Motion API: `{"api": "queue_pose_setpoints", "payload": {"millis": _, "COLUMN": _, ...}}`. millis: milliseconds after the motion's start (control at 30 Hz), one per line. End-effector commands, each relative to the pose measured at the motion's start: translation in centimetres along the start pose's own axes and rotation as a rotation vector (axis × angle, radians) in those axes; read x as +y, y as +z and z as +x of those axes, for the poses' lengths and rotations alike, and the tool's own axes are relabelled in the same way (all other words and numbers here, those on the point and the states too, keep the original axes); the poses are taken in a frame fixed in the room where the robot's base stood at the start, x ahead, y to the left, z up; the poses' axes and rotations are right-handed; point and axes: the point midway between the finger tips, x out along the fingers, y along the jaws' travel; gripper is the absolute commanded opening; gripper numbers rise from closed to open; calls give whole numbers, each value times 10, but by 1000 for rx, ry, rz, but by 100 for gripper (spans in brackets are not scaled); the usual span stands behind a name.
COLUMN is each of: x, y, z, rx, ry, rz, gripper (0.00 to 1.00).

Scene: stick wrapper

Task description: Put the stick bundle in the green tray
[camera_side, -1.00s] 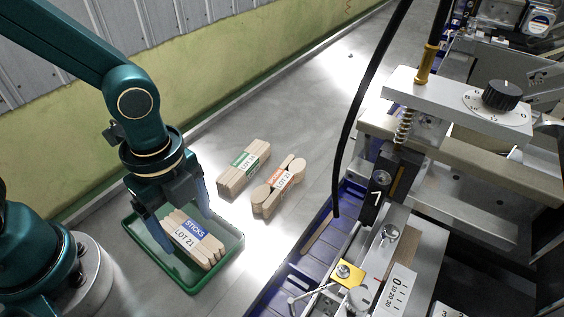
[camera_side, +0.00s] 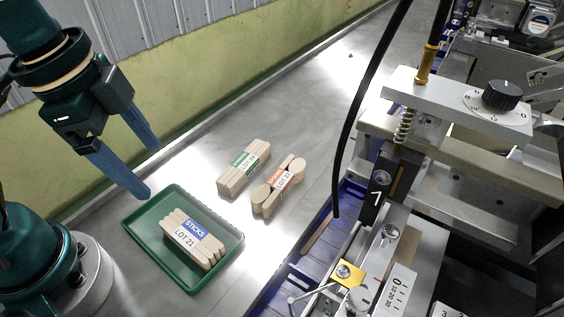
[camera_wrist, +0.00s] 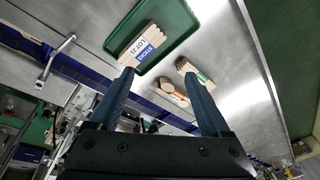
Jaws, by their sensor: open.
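The stick bundle (camera_side: 193,238), pale wooden sticks in a blue and white wrapper reading STICKS LOT 21, lies inside the green tray (camera_side: 151,243). In the wrist view the bundle (camera_wrist: 141,45) also lies in the green tray (camera_wrist: 181,30). My gripper (camera_side: 150,170) is open and empty, raised above and behind the tray in the side view, clear of the bundle. Its two blue fingers (camera_wrist: 157,82) stand wide apart in the wrist view.
A green-labelled bundle (camera_side: 243,168) and an orange-labelled bundle with round ends (camera_side: 278,187) lie on the grey table (camera_side: 310,130) right of the tray. A blue conveyor (camera_side: 292,277) and the wrapping machine (camera_side: 455,130) fill the right side. A yellow-green wall (camera_side: 215,70) stands behind.

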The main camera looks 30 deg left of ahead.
Motion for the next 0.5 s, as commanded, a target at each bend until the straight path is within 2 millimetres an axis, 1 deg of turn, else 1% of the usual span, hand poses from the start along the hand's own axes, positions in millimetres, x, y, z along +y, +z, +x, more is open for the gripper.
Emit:
{"api": "queue_pose_setpoints", "payload": {"millis": 33, "x": -4, "y": 8, "z": -3, "rx": 39, "ry": -42, "rz": -160, "gripper": 81}}
{"api": "queue_pose_setpoints", "payload": {"millis": 100, "x": -8, "y": 15, "z": -6, "rx": 91, "ry": -85, "rz": -372, "gripper": 81}}
{"api": "queue_pose_setpoints", "payload": {"millis": 200, "x": -11, "y": 24, "z": -7, "rx": 157, "ry": -128, "rz": -620, "gripper": 81}}
{"api": "queue_pose_setpoints", "payload": {"millis": 333, "x": -14, "y": 31, "z": -7, "rx": 217, "ry": -156, "rz": -812, "gripper": 81}}
{"api": "queue_pose_setpoints", "payload": {"millis": 400, "x": -15, "y": 32, "z": -7, "rx": 232, "ry": -161, "rz": -858, "gripper": 81}}
{"api": "queue_pose_setpoints", "payload": {"millis": 500, "x": -15, "y": 33, "z": -7, "rx": 235, "ry": -161, "rz": -875, "gripper": 81}}
